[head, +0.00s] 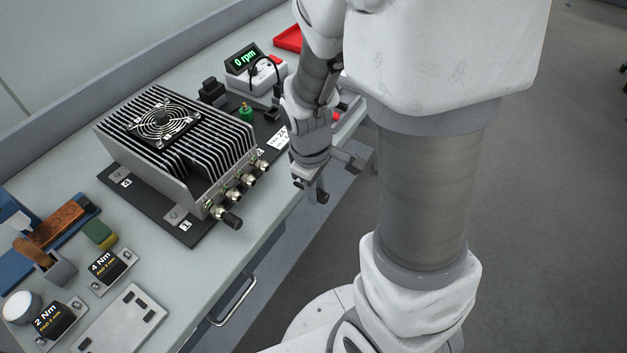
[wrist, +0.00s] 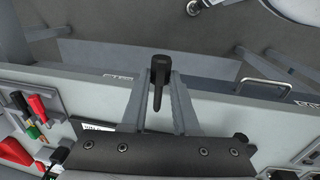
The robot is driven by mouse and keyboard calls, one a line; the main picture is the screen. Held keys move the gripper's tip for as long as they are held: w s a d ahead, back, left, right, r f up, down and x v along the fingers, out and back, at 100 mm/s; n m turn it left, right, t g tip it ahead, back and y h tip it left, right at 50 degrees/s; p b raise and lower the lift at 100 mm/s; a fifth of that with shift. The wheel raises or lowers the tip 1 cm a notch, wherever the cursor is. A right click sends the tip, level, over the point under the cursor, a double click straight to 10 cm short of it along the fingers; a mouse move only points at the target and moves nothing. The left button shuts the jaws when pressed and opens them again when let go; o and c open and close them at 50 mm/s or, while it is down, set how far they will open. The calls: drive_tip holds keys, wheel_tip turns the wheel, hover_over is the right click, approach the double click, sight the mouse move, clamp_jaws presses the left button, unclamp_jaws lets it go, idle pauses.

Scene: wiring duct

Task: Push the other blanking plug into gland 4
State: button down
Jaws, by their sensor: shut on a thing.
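My gripper (head: 312,188) hangs in the air past the front edge of the bench, right of the finned box. It is shut on a black blanking plug (head: 321,197). In the wrist view the plug (wrist: 159,70) sticks out between the two grey fingers (wrist: 158,105). A row of metal glands (head: 248,181) runs along the box's near right face. A black plug (head: 231,220) sits at the nearest gland. The other glands show no black plug. I cannot read gland numbers, so I cannot tell which is gland 4.
The finned box (head: 175,145) with a fan on top stands on a black plate (head: 135,200). Behind it are a green-topped part (head: 246,112) and a "0 rpm" display (head: 243,58). Torque blocks marked 4 Nm (head: 107,266) and 2 Nm (head: 52,318) lie at front left.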

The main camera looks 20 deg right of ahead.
drive_tip(key=shift+w+a, duration=0.9)
drive_tip(key=shift+w, duration=0.25)
drive_tip(key=shift+w+a, duration=0.85)
drive_tip(key=shift+w, duration=0.3)
drive_tip(key=shift+w+a+p, duration=0.2)
drive_tip(key=shift+w+a, duration=0.65)
drive_tip(key=shift+w, duration=0.3)
drive_tip(key=shift+w+a+p, duration=0.2)
drive_tip(key=shift+w+a, duration=0.6)
drive_tip(key=shift+w, duration=0.35)
drive_tip(key=c, duration=0.6)
unclamp_jaws()
drive_tip(key=shift+r, duration=0.1)
wheel_tip(320, 180, up, 17)
drive_tip(key=s+a+p, duration=0.1)
drive_tip(key=p, duration=0.1)
drive_tip(key=shift+s+a, duration=0.15)
drive_tip(key=shift+a, duration=0.25)
drive_tip(key=shift+r, duration=0.15)
